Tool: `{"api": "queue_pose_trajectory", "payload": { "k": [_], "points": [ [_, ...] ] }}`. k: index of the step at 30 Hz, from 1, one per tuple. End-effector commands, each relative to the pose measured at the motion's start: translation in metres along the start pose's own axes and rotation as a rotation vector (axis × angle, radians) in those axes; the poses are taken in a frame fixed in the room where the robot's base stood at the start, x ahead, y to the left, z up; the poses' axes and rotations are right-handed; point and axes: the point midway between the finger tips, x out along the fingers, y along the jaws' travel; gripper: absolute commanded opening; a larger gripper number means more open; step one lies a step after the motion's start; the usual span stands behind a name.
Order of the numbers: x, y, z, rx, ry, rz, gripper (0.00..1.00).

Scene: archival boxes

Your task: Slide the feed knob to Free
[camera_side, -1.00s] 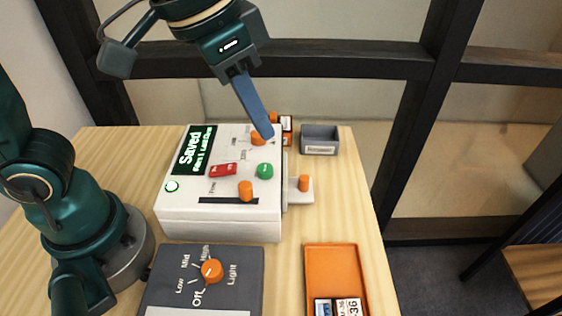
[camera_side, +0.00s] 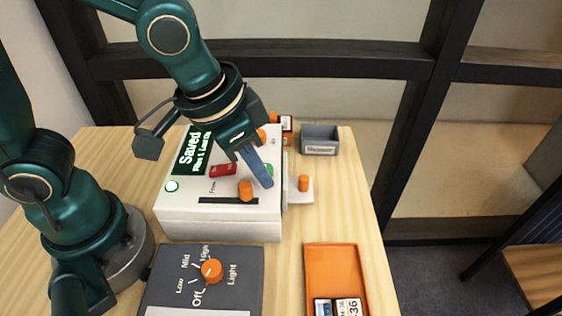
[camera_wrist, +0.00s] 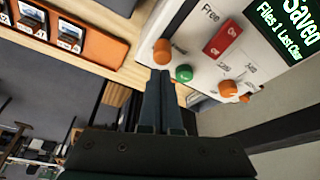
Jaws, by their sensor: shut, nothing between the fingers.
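The feed knob (camera_side: 245,188) is an orange peg on a black slot in the white machine's top (camera_side: 180,208). It sits toward the right part of the slot, away from the "Free" label at the left. The knob also shows in the wrist view (camera_wrist: 162,50), just beyond my fingertips, with "Free" printed farther up and right. My gripper (camera_side: 268,184) is shut and empty, its blue fingers pointing down to the right of the knob. They partly hide the green button (camera_side: 269,170). In the wrist view my gripper (camera_wrist: 160,76) appears close to the knob; contact cannot be told.
A red switch (camera_side: 222,170) and a lit "Saved" display (camera_side: 193,150) are on the machine. Another orange knob (camera_side: 303,183) stands on a ledge at its right. A dial box (camera_side: 245,262), an orange tray (camera_side: 333,262) and a grey bin (camera_side: 319,135) stand around it.

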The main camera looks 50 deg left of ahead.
Motion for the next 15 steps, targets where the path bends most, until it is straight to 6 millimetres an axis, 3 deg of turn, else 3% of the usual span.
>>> {"api": "queue_pose_trajectory", "payload": {
  "k": [15],
  "points": [
    [-0.0025, -0.0003, 0.0072, 0.0, 0.0, 0.0, 0.0]
  ]
}}
